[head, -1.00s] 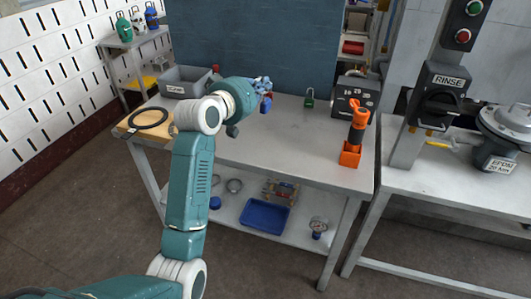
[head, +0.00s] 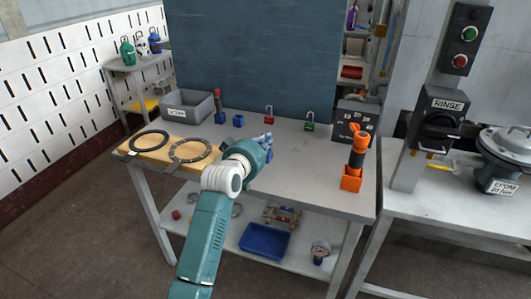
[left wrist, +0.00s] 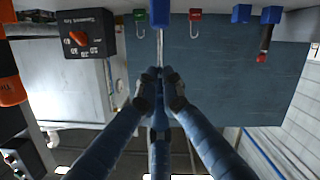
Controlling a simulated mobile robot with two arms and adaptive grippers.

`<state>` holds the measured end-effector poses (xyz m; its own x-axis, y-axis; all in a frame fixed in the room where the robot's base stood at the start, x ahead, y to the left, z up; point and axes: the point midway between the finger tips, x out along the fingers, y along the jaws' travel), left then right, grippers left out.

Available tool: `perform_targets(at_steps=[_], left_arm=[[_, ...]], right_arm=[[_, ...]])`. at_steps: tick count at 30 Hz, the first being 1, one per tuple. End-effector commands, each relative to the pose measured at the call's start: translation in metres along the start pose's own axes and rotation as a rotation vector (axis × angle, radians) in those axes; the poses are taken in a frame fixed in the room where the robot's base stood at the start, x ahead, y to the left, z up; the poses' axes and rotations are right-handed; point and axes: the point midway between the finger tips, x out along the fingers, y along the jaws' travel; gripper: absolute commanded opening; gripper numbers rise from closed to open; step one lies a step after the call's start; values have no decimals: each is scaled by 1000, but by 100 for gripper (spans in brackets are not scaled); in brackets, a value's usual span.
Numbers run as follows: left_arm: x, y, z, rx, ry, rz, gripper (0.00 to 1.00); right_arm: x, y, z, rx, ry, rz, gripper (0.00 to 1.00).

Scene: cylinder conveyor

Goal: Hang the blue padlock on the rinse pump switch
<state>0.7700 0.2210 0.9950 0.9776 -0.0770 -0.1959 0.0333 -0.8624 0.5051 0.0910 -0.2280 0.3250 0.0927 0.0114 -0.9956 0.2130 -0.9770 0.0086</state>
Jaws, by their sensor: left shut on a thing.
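The blue padlock hangs from my left gripper (head: 266,143). In the left wrist view the fingers (left wrist: 160,85) are shut on its thin metal shackle, and its blue body (left wrist: 160,13) is at the top of the picture. In the head view the fingers are above the middle of the workbench, and the padlock is small and partly hidden there. The rinse pump switch (head: 438,122) is a black box with a rotary handle under a RINSE label, on a grey post at the right, well apart from the gripper. My right gripper is not in view.
A red padlock (head: 269,115) and a green padlock (head: 309,121) stand at the workbench's back. An orange-handled tool in an orange holder (head: 351,182) stands at its right end, before a black dial box (head: 352,122). A grey bin (head: 188,107) is at left.

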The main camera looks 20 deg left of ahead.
Motion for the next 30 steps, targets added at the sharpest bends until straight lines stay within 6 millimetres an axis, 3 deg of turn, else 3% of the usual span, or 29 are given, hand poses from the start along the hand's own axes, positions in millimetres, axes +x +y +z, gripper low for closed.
perform_targets(at_steps=[10, 21, 24, 30], left_arm=[[8, -22, 35, 2, -1, 0, 0], [9, -24, 40, 1, 1, 1, 0], [9, -24, 40, 0, 0, 0, 22], [9, -24, 40, 0, 0, 0, 24]], right_arm=[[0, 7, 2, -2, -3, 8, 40], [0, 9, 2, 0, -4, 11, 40], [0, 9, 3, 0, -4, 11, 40], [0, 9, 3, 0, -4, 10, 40]])
